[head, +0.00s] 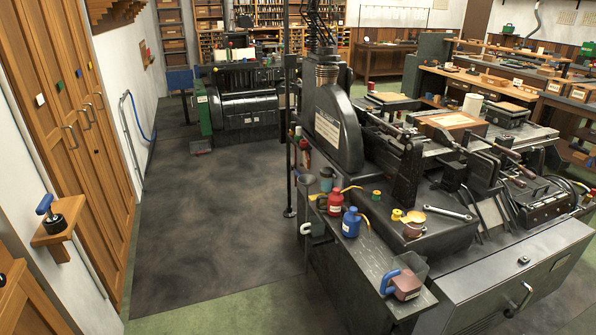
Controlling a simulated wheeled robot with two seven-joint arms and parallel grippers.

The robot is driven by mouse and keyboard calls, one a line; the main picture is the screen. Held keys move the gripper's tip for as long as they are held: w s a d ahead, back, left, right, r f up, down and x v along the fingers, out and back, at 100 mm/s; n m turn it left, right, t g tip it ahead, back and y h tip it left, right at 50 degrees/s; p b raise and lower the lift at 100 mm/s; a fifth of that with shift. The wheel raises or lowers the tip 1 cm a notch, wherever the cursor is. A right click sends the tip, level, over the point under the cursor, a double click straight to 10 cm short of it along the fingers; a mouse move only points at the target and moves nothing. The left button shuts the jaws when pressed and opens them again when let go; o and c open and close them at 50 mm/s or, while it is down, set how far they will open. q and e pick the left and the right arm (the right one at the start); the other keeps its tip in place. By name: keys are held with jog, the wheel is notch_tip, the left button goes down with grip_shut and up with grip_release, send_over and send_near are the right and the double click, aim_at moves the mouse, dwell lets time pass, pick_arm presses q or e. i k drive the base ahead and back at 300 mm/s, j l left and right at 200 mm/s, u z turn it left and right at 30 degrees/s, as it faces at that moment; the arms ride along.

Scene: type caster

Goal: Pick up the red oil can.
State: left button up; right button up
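A red oil can (335,202) with a yellow spout stands upright on the dark bench ledge (362,262) of the casting machine, right of the picture's middle. A blue oil can (351,222), also with a yellow spout, stands just in front of it and to the right. Neither of my grippers shows in the head view, so nothing is seen near the red can.
A teal cup (327,179) stands behind the red can. A wrench (447,213) and brown pot (414,225) lie to the right. The floor (215,240) left of the machine is clear.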

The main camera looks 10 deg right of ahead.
aim_at(335, 201)
jog(key=z, duration=0.95)
jog(key=i+j+z, duration=0.1)
jog(key=j+z, duration=0.25)
jog(key=i+j+z, duration=0.1)
jog(key=j+z, duration=0.6)
jog(key=i+l, duration=0.05)
